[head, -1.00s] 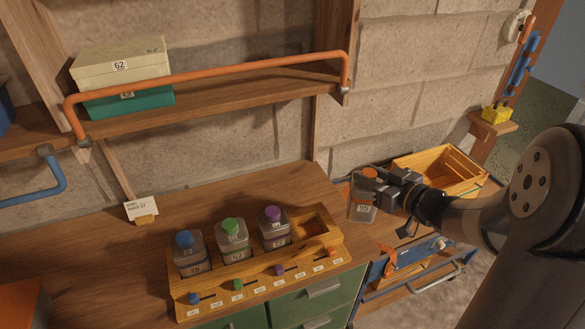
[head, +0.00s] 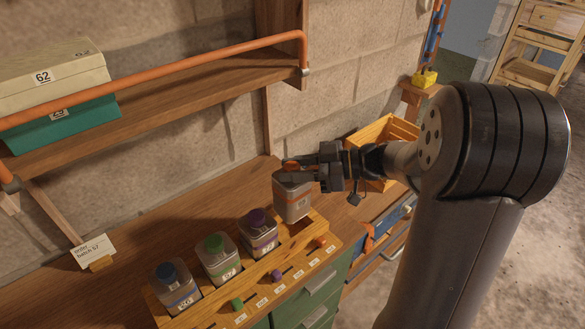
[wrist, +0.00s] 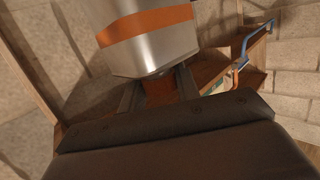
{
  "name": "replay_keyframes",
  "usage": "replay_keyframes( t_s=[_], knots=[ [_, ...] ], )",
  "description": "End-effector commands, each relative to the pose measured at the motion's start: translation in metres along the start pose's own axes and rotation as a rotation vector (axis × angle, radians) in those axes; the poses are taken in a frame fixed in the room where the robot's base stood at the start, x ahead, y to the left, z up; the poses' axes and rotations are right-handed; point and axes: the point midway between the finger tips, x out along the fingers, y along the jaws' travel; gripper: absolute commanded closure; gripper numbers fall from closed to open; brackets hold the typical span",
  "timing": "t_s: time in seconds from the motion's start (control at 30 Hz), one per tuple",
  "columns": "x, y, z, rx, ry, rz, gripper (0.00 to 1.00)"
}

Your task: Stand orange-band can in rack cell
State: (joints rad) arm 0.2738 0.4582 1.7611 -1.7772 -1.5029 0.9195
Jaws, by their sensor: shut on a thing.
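The orange-band can (head: 291,200) is a clear-grey, squarish can, upright or nearly so, over the right end of the wooden rack (head: 262,268). My gripper (head: 291,166) is shut on its orange cap from the right. The wrist view shows the orange band (wrist: 147,24) and the cap (wrist: 160,91) between my fingers. The can's base is close to the rightmost cell; I cannot tell whether it has entered it. The blue-capped (head: 176,288), green-capped (head: 219,260) and purple-capped (head: 258,234) cans stand in the other cells.
Coloured pegs, including an orange one (head: 320,241), sit along the rack's front. A shelf with an orange rail (head: 200,72) holds boxes (head: 50,78) above. A card (head: 92,252) stands left on the bench. A wooden crate (head: 375,132) is behind my arm.

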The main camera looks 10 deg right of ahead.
Motion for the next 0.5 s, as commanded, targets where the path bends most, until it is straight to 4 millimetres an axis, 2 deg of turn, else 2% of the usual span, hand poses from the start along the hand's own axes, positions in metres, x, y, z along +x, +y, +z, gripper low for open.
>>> replay_keyframes(
  t_s=[0.5],
  knots=[
    [0.007,0.000,0.031,-0.002,0.002,0.001,1.00]
  ],
)
